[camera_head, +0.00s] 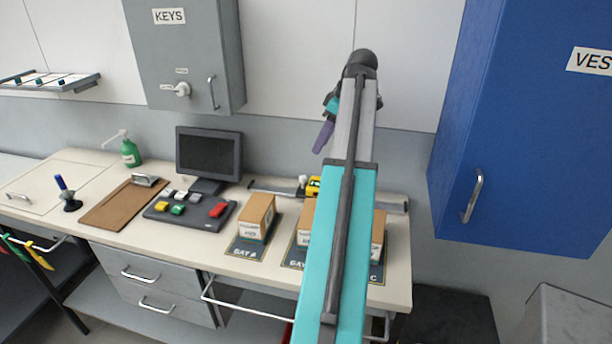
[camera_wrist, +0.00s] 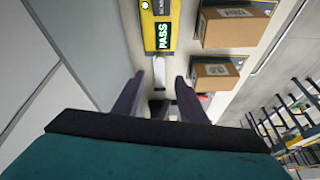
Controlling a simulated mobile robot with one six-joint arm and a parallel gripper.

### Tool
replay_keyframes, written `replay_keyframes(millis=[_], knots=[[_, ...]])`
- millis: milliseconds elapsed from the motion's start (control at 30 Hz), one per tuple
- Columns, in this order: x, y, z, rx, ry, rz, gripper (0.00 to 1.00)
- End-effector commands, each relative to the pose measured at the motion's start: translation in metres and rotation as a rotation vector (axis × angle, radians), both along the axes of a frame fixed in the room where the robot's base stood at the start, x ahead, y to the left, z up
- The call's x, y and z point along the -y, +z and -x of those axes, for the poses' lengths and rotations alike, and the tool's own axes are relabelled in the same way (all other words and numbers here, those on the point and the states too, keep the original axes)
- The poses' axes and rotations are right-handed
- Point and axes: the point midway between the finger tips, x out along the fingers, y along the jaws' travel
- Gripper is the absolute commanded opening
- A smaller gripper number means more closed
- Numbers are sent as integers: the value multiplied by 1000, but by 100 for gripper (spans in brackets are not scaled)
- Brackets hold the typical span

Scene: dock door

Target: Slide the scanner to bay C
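The yellow scanner (camera_head: 314,187) sits on a dark rail (camera_head: 393,206) at the back of the bench, partly hidden by my arm. A pale knob (camera_head: 302,182) shows at its left. In the wrist view the scanner (camera_wrist: 162,28) has a green PASS display. My gripper (camera_wrist: 159,82) is open, its two purple fingers apart and short of the scanner. In the head view one purple finger (camera_head: 323,136) shows above the bench, left of my arm. The bay C mat (camera_head: 376,273) is at the right, mostly behind my arm.
A cardboard box (camera_head: 257,217) stands at bay A. Other boxes stand at the middle bay (camera_head: 304,224) and bay C (camera_head: 378,234), partly hidden. A monitor (camera_head: 208,154) and button panel (camera_head: 189,211) are left. A blue cabinet (camera_head: 515,120) hangs right.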

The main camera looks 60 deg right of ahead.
Motion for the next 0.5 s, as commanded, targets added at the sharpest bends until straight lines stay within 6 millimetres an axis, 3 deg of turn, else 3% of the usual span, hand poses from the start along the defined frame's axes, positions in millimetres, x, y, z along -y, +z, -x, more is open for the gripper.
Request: replay_keyframes(millis=[500], knots=[[-1,-11,-4,0,-3,-1,38]])
